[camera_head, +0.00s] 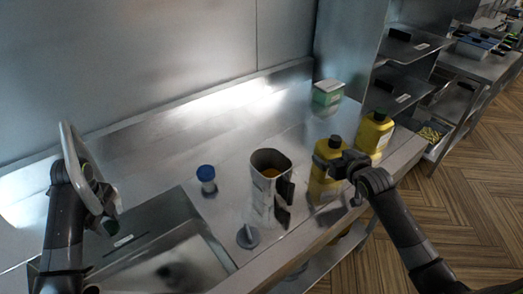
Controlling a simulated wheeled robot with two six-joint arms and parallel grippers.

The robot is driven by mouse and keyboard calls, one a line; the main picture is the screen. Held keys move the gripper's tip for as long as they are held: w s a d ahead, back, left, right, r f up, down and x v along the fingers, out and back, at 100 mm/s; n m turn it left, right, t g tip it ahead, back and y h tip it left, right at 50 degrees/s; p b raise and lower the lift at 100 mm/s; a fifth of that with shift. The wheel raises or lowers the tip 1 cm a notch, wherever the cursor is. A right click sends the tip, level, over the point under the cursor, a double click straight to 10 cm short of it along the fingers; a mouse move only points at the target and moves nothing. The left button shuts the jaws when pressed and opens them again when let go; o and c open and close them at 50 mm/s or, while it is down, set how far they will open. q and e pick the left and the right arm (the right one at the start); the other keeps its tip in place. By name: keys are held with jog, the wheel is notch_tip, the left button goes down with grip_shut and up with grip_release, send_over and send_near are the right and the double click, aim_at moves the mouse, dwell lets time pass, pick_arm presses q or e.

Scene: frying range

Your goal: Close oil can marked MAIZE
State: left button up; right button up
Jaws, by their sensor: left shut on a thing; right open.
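My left gripper (103,218) is at the left, above the sink edge. It is shut on a flat grey piece with a pale rounded rim (74,160), tilted nearly upright. No MAIZE marking is readable on either can.
An open metal container (265,207) with something orange inside stands at the counter's middle. A blue-capped jar (207,180), a small grey round-topped item (247,237) and a green-and-white box (327,93) stand around it. A sink (215,247) lies front left.

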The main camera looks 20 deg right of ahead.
aim_at(336, 138)
pick_arm(q)
jog(key=shift+r, duration=0.2)
pick_arm(e)
jog(key=shift+x, duration=1.25)
jog(key=c, duration=1)
pick_arm(q)
jog(key=shift+f+b, duration=0.65)
jog(key=shift+f, duration=0.05)
pick_arm(e)
jog(key=shift+o, duration=0.2)
notch_tip(336, 138, up, 10)
